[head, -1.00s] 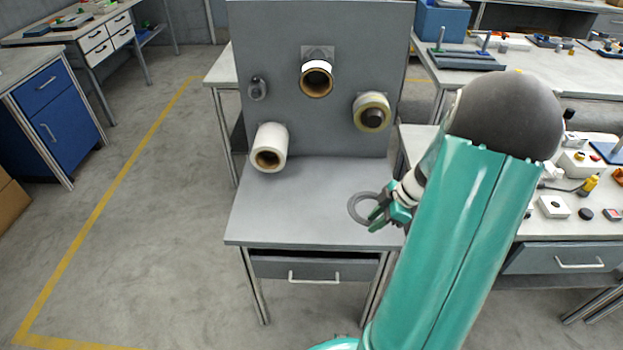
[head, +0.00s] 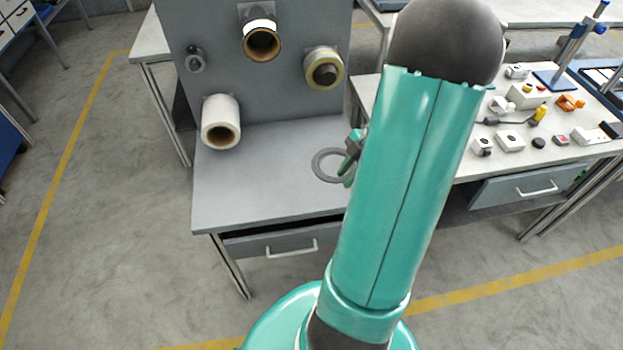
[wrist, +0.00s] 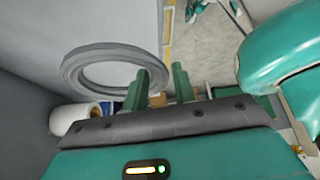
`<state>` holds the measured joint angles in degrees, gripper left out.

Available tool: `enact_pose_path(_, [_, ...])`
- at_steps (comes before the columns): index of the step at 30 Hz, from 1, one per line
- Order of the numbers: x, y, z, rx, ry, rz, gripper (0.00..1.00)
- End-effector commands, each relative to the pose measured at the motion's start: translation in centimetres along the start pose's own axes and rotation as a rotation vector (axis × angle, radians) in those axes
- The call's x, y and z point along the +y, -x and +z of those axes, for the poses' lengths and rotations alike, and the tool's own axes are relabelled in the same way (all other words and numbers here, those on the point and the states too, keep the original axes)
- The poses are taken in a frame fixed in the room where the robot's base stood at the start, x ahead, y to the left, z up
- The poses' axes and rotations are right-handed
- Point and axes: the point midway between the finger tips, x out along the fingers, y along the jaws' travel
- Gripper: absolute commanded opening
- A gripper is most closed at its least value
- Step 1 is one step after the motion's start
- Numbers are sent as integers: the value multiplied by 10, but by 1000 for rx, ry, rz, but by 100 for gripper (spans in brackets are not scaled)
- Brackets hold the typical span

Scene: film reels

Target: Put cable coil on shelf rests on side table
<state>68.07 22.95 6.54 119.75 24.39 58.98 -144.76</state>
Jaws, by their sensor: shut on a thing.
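The cable coil, a flat grey ring (head: 317,168), shows over the right part of a grey workbench top (head: 250,180). My gripper (head: 352,155) is shut on the right edge of the ring, and the arm partly hides the jaws. In the wrist view the ring (wrist: 72,75) lies beside the green fingers (wrist: 160,82), mostly to their left. I cannot tell how high the ring is above the bench top.
A grey upright panel (head: 290,90) behind the bench carries several pegs with rolls, including a white roll (head: 220,118) at lower left. A table at right (head: 500,165) holds switches and small devices. The bench's front left is bare. Open floor lies left.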

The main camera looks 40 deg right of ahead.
Motion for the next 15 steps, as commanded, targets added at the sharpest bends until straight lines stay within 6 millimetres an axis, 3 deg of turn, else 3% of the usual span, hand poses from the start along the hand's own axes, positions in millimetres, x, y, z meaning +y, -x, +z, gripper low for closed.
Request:
enact_pose_path(4, [25, -26, -13, 2, 3, -3, 4])
enact_pose_path(9, [43, -62, -12, 2, 0, -3, 4])
enact_pose_path(15, [56, -81, -12, 0, 0, 0, 4])
